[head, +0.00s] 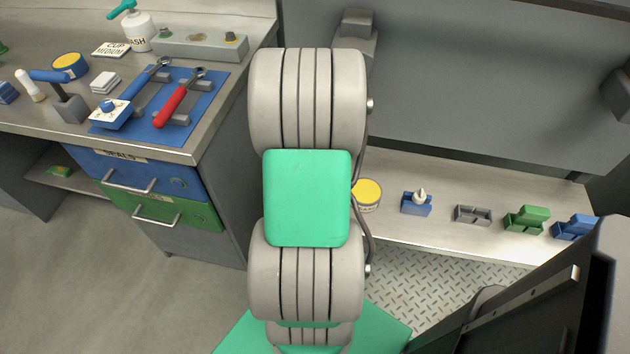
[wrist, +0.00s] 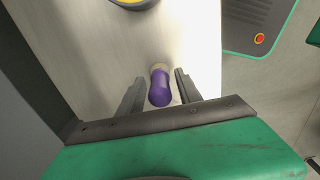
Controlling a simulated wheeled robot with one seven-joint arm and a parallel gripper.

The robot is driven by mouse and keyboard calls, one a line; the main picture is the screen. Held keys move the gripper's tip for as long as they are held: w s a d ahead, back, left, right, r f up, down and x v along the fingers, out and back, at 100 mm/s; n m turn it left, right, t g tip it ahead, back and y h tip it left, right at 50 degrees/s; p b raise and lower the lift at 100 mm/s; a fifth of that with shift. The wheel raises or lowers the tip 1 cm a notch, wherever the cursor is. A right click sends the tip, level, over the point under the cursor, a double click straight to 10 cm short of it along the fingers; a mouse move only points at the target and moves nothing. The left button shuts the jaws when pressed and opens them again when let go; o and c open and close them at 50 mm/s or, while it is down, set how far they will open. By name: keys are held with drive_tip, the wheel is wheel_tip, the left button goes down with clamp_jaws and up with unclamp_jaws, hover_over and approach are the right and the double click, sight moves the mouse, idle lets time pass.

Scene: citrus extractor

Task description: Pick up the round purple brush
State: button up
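The round purple brush (wrist: 160,90) shows in the wrist view, with a purple body and a pale tan end pointing away from my gripper. It is over or on a pale metal surface (wrist: 90,60); I cannot tell whether it touches it. My gripper (wrist: 159,76) is open, with one dark finger on each side of the brush. A gap shows between the brush and each finger. In the head view my arm covers the middle, and neither the brush nor my gripper can be seen.
A yellow-topped tin (head: 367,193) stands on the low shelf (head: 400,238), with a blue holder (head: 416,204), a grey holder (head: 472,214) and green and blue blocks to its right. A bench with tools on a blue mat (head: 203,97) is at left. A grey wall (head: 470,90) rises behind the shelf.

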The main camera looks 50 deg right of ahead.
clamp_jaws()
idle(0.5)
